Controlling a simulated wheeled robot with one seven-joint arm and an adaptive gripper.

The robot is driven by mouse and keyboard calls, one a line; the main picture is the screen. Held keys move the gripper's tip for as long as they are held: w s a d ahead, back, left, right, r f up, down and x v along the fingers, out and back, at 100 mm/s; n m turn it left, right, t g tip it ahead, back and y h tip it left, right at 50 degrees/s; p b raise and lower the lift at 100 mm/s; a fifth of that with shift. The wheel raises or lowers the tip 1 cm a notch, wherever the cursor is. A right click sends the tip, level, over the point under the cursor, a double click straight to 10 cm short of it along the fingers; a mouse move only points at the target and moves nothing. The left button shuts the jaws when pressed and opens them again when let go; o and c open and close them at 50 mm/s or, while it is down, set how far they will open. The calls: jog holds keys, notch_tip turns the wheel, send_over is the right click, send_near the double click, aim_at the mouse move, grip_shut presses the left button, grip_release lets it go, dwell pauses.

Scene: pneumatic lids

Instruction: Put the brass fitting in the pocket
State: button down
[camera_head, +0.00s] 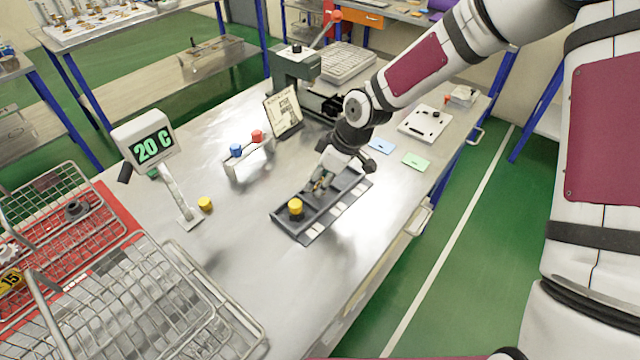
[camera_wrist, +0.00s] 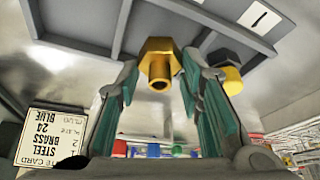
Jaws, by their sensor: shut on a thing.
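My gripper (camera_head: 321,184) is shut on the brass fitting (camera_wrist: 158,65), a gold hexagonal piece with a round bore, held between the teal finger pads in the wrist view. In the head view the fitting is mostly hidden by the fingers. They are over the far half of a dark grey tray (camera_head: 320,211) with divided pockets. I cannot tell whether the fitting touches the tray. A yellow-capped fitting (camera_head: 295,207) sits in the tray's near-left pocket; in the wrist view it shows a dark hexagonal body (camera_wrist: 230,78). The tray wall (camera_wrist: 85,22) crosses the top of the wrist view.
A rack with blue and red knobs (camera_head: 248,155), a printed card (camera_head: 283,113) and a grey press (camera_head: 296,66) stand behind. Wire baskets (camera_head: 140,305) fill the near left. Table front is clear.

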jog(key=shift+f, duration=0.95)
jog(key=c, duration=1.4)
grip_release()
jog(key=shift+f, duration=0.15)
jog(key=v, duration=1.2)
jog(key=shift+s+r, duration=0.1)
jog(key=shift+r, duration=0.15)
